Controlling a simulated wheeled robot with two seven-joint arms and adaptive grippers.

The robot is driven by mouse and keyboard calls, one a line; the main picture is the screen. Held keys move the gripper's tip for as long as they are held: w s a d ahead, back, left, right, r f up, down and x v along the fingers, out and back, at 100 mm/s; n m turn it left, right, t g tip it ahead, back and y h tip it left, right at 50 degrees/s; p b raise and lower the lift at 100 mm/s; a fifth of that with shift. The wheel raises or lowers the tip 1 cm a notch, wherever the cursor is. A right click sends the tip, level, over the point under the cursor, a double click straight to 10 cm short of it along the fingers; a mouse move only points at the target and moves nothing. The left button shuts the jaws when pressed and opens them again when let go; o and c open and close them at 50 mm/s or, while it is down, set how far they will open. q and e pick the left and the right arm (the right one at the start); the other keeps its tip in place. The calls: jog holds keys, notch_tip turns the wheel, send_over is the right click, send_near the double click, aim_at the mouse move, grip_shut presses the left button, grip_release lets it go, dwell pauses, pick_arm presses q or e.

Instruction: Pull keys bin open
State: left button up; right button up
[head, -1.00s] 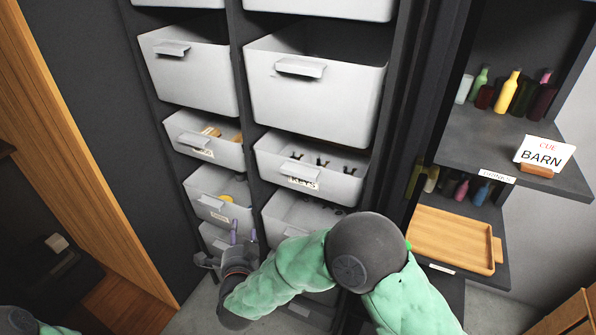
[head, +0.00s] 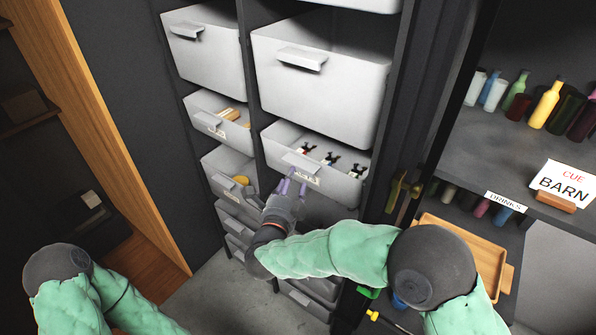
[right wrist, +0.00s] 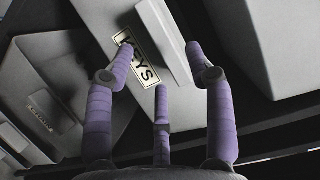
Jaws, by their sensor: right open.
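The keys bin (head: 343,184) is a light grey bin with several keys showing inside. Its front has a lip-like handle (head: 299,162) and a label. In the right wrist view, the "KEYS" label (right wrist: 140,60) and the handle (right wrist: 166,42) show close up. My right gripper (head: 291,184) is open at the left part of the bin's front, by the label. In the right wrist view its purple fingers (right wrist: 163,62) are spread to either side of the handle; I cannot tell whether they touch it. My left gripper is out of view.
A larger bin (head: 318,85) sits above the keys bin. Other small bins (head: 218,126) stand in the left column. To the right are shelves with bottles (head: 545,104), a "CUE BARN" sign (head: 563,188) and a wooden tray (head: 470,249).

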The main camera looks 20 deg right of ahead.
jog(key=shift+x, duration=2.75)
jog(key=shift+c, duration=0.3)
grip_shut()
